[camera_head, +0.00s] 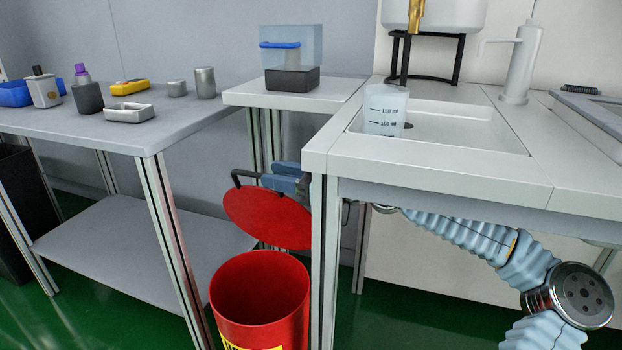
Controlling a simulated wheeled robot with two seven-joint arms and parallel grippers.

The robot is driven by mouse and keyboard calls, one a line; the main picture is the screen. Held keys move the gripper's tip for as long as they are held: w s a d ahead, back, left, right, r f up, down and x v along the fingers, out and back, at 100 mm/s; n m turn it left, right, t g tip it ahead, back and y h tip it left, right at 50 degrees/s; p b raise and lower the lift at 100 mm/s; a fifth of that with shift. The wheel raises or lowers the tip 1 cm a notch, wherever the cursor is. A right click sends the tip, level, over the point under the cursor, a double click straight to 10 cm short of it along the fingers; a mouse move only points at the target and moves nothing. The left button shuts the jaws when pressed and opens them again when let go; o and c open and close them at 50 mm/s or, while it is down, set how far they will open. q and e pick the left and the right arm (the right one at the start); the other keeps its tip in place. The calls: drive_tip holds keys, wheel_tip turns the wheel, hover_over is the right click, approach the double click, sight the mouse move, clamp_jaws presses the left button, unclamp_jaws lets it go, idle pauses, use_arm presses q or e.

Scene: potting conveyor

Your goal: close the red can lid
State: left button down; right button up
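The red can (262,310) stands on the floor at the lower middle, its round mouth open and its inside dark red. The red lid (266,218) is a flat disc tilted up above the back of the can. A black handle (238,175) shows at the lid's upper left edge. My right gripper (286,180), blue-grey, is at the lid's top edge, close to the handle. Whether it touches the lid or grips anything cannot be told. A white table leg and tabletop hide part of my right arm. My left gripper is not in view.
The grey table (150,133) on the left holds several small items. The white sink table (440,180) on the right bears a measuring beaker (384,110); its leg (325,260) stands close beside the can. A clear-topped box (291,60) sits on the middle table.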

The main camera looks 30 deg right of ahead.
drive_tip(key=v, duration=0.9)
